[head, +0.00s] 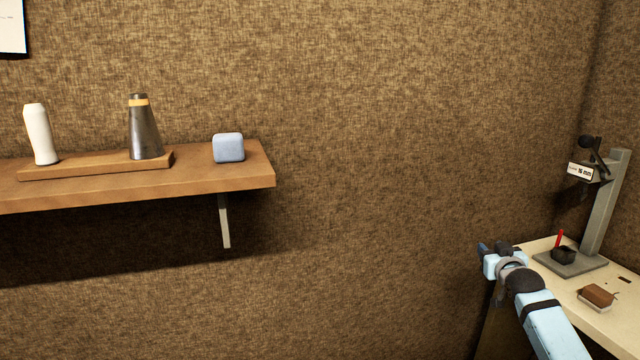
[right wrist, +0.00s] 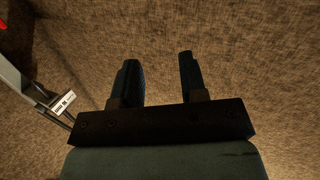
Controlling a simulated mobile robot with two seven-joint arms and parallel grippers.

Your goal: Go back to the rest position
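My right gripper (head: 483,248) is at the lower right of the head view, beside the left edge of the workbench. In the right wrist view its two dark fingers (right wrist: 158,75) stand apart, with nothing between them but the brown wall behind. It is open and empty. My left gripper is in neither view.
A wooden wall shelf (head: 225,182) at left holds a white bottle-like piece (head: 40,135), a dark metal cone (head: 145,132) and a blue-grey block (head: 228,148). The workbench (head: 561,283) carries a grey stand (head: 603,205) and a brown brush-like block (head: 598,296). Wall space between is clear.

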